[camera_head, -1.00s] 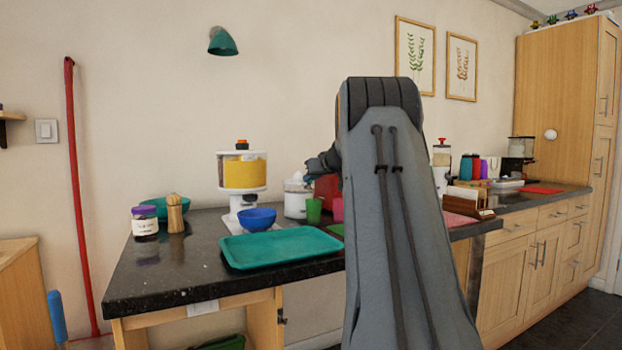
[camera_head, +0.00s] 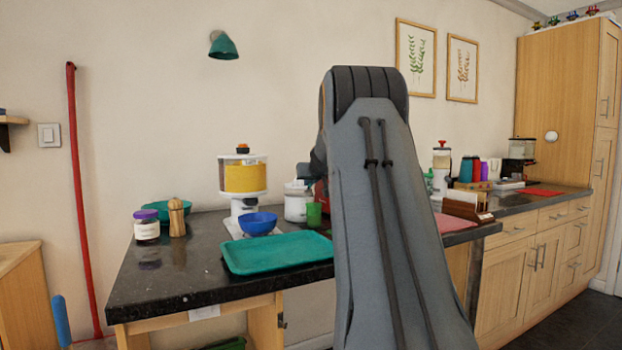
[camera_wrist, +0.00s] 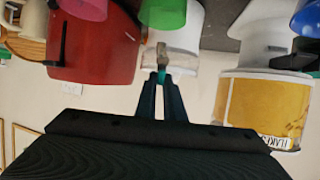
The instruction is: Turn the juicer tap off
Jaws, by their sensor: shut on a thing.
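The juicer appears to be the white and clear vessel (camera_wrist: 186,52) in the wrist view, which is upside down. A grey tap body (camera_wrist: 162,52) is on its front, with a small teal piece, apparently the tap's handle (camera_wrist: 161,76), at its end. My gripper (camera_wrist: 162,80) is shut on this teal piece. A green cup (camera_wrist: 163,12) is close to the tap. In the head view the white vessel (camera_head: 296,204) stands behind the green cup (camera_head: 314,214). My arm hides the gripper's tips and the tap there.
A red appliance (camera_wrist: 97,45) is close beside the vessel. A yellow-filled dispenser (camera_head: 243,178) stands to its left, with a blue bowl (camera_head: 257,222) before it. A teal tray (camera_head: 277,251) lies on the dark counter (camera_head: 160,285). My arm blocks the counter's middle.

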